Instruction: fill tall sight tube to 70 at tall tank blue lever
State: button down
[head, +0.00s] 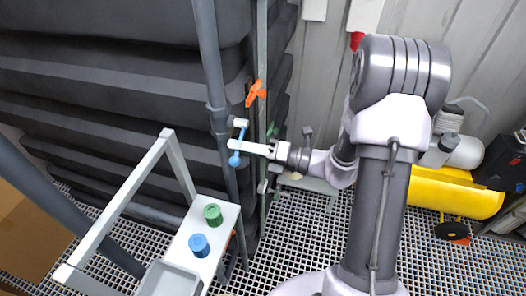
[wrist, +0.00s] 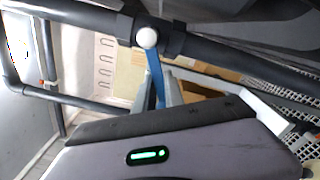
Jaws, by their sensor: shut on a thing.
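The blue lever (head: 237,158) hangs from a valve on the dark grey vertical pipe (head: 214,85) in front of the tall dark tank (head: 110,75). My gripper (head: 241,148) is shut on the blue lever, reaching it from the right. In the wrist view the blue lever (wrist: 155,72) runs down from a white round hub (wrist: 147,38) on the pipe to between my fingers (wrist: 163,92). A thin pale vertical strip (head: 262,50), perhaps the sight tube, stands right of the pipe. I cannot read any level or scale on it.
An orange lever (head: 256,92) sits just above and right of the blue one. A white step stand (head: 205,240) with a green cap (head: 213,214) and a blue cap (head: 199,245) stands in front. Open grating lies between.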

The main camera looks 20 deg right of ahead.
jog(key=shift+w+d+f+n+b, duration=0.2)
jog(key=shift+f+n+b, duration=0.3)
jog(key=shift+n+b, duration=0.35)
jog(key=w+n+b, duration=0.1)
jog(key=n+b, duration=0.1)
jog(key=b, duration=0.1)
jog(key=d+f+n+b, duration=0.1)
jog(key=n+b, duration=0.2)
jog(key=w+d+f+n+b, duration=0.1)
jog(key=n+b, duration=0.1)
jog(key=b, duration=0.1)
jog(key=shift+w+f+n+b, duration=0.2)
jog(key=shift+w+n+b, duration=0.05)
jog(key=shift+w+b, duration=0.1)
jog(key=shift+r, duration=0.15)
jog(key=shift+a, duration=0.1)
dwell(5.6)
